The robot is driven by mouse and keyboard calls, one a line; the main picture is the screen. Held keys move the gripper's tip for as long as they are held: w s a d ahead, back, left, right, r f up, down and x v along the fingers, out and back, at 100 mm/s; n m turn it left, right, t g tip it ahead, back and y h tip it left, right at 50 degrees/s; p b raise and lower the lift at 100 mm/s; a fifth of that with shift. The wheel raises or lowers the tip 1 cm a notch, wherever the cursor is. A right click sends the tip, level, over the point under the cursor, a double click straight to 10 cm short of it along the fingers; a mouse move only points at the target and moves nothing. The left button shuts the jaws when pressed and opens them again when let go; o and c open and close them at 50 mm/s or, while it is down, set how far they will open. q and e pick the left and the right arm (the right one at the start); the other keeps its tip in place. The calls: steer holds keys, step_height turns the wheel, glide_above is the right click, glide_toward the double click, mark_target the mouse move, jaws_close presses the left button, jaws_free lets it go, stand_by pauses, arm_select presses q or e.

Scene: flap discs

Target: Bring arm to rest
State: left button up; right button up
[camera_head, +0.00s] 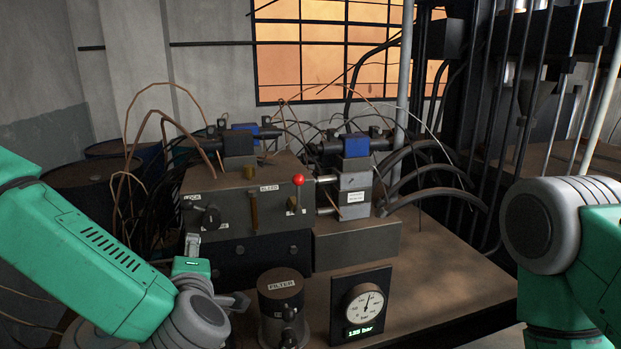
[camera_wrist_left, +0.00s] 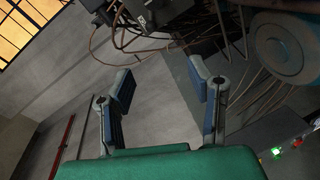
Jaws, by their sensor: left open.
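My left arm comes in from the left in the head view, with its wrist low beside the bench. Part of my left gripper (camera_head: 236,302) shows there, left of the filter canister. In the left wrist view my left gripper (camera_wrist_left: 162,95) is open, its two blue-padded fingers wide apart with nothing between them. Bare grey wall and floor show behind the fingers. My right arm shows at the right edge of the head view, but its gripper is out of view.
A bench (camera_head: 455,262) holds a grey control box (camera_head: 232,220) with a red-knobbed lever (camera_head: 298,181), a filter canister (camera_head: 281,305) and a pressure gauge (camera_head: 361,304). Hoses and wires crowd the back. Bare bench top lies right of the gauge. A lit panel (camera_wrist_left: 283,150) shows in the left wrist view.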

arm_select(q)
steer(key=s+d+f+m+g+h+b, duration=0.15)
steer(key=s+f+m, duration=0.3)
steer(key=f, duration=0.45)
steer(key=s+f+m+g+h+b, duration=0.1)
steer(key=s+f+m+g+h, duration=0.25)
steer(key=f, duration=0.55)
steer(key=s+f+m+g+h+b, duration=0.1)
steer(key=s+f+m+h, duration=0.1)
steer(key=s+f+m, duration=0.5)
steer(key=s+a+f+m+g+b, duration=0.1)
steer(key=s+a+f+g, duration=0.1)
steer(key=s, duration=0.4)
steer(key=s+a+f+m+g, duration=0.1)
steer(key=s+a+f+g, duration=0.2)
steer(key=s+f, duration=0.4)
steer(key=s+a+f+m+g+y+b, duration=0.1)
steer(key=s+a+f+m+g, duration=0.1)
steer(key=s, duration=0.5)
step_height(320, 180, down, 3)
steer(key=shift+s+a+f+g+b, duration=0.15)
steer(key=shift+a+g+b, duration=0.2)
steer(key=shift+a+g, duration=0.45)
arm_select(e)
step_height(320, 180, down, 6)
steer(key=s, duration=0.1)
arm_select(q)
steer(key=shift+a, duration=0.2)
arm_select(e)
steer(key=shift+a, duration=0.15)
